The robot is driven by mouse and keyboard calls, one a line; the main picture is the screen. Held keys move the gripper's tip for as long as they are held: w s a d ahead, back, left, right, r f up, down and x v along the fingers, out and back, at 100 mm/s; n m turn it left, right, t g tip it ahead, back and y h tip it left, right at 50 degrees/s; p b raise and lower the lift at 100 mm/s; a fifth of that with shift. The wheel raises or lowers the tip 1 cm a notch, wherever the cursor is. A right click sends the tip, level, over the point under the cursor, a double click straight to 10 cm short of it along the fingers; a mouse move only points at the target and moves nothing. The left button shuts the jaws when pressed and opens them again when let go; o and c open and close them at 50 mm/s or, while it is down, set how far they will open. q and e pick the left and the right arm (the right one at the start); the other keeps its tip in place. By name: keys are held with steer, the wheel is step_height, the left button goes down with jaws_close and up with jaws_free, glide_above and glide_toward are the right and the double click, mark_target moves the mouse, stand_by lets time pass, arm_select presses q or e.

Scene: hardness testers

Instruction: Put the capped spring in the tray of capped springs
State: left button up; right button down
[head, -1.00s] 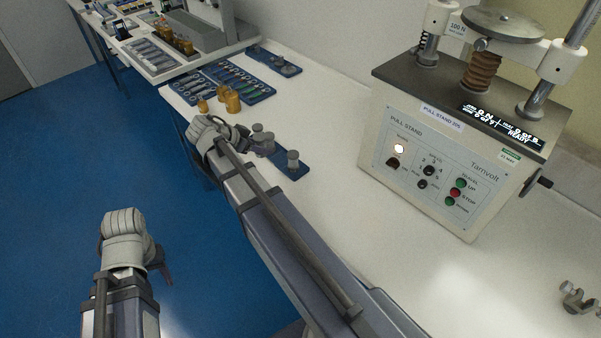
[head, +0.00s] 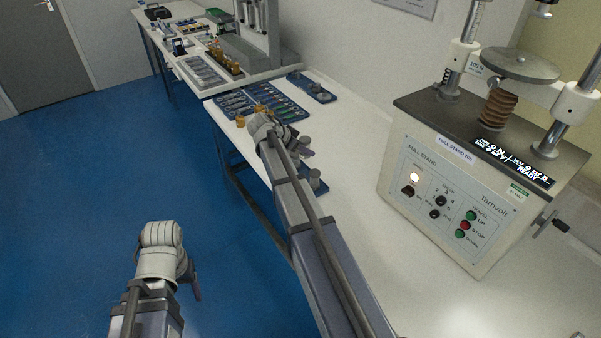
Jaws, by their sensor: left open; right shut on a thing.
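My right gripper (head: 266,130) is over the left part of the white table, shut. Its wrist and forearm hide the jaws and most of what it holds, so I cannot make out the capped spring there. Two amber pieces stand just beyond it, one amber piece (head: 240,121) to its left. A blue slotted tray (head: 305,112) with rows of small parts lies behind them. Another blue tray (head: 322,189) with grey knobbed parts is partly hidden by my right forearm. I cannot tell which tray is for capped springs. My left gripper (head: 194,280) hangs open and empty over the blue floor.
The pull stand (head: 450,190) with a brown coil spring stands on the table at the right. A small blue tray (head: 325,97) lies toward the wall. A farther bench (head: 205,75) carries racks and another machine. The white table is clear between my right arm and the stand.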

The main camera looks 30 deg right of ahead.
steer(key=shift+f+b, duration=5)
steer(key=shift+f, duration=0.05)
steer(key=shift+f, duration=0.15)
steer(key=c, duration=0.6)
jaws_free()
steer(key=shift+c, duration=0.2)
steer(key=shift+r, duration=0.3)
steer(key=p+v, duration=0.8)
steer(key=v, duration=0.4)
